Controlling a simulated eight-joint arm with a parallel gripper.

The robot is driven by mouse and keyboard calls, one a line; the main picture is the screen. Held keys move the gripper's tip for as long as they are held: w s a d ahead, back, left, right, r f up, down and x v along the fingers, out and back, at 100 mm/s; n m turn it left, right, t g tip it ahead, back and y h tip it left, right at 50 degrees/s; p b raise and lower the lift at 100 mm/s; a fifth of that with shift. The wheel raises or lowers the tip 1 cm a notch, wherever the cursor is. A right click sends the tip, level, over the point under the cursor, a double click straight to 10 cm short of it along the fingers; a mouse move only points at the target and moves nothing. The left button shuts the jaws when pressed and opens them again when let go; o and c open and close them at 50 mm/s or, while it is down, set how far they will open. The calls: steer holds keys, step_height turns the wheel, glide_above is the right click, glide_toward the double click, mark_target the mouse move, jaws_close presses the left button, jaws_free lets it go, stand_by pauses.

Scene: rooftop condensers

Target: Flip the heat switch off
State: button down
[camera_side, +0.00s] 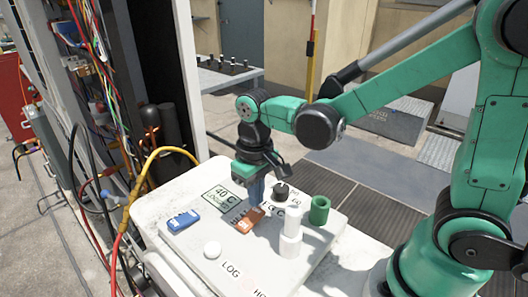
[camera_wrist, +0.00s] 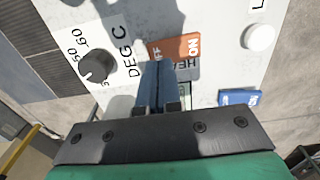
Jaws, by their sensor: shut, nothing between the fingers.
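The orange switch (camera_side: 248,220) sits on the white control panel (camera_side: 190,248), beside the display reading 40 C. In the wrist view the orange switch (camera_wrist: 178,47) has "ON" at its right end and partly covered "OFF" lettering at its left end, with a grey "HEAT" label (camera_wrist: 186,68) next to it. My gripper (camera_side: 256,199) points down just behind the switch, its fingers shut and empty. In the wrist view my gripper (camera_wrist: 156,70) reaches the "OFF" end and hides part of the label. I cannot tell whether it touches, or which way the switch is tipped.
A blue switch (camera_side: 183,221) and a white round button (camera_side: 212,250) are on the panel's left. A black knob (camera_side: 281,191), a white post (camera_side: 291,235) and a green cylinder (camera_side: 319,210) stand to the right. Cables and a yellow hose (camera_side: 165,152) hang at the left.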

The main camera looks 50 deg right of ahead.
mark_target(256, 211)
steer(key=shift+f, duration=1.25)
stand_by(0.7)
steer(key=shift+r, duration=3.55)
steer(key=s+d+t, duration=0.1)
steer(key=t, duration=0.1)
steer(key=s+d+r+t, duration=0.1)
steer(key=t, duration=0.1)
steer(key=d+t, duration=0.1)
steer(key=t, duration=0.2)
steer(key=shift+s+d+r, duration=0.35)
steer(key=shift+s, duration=0.05)
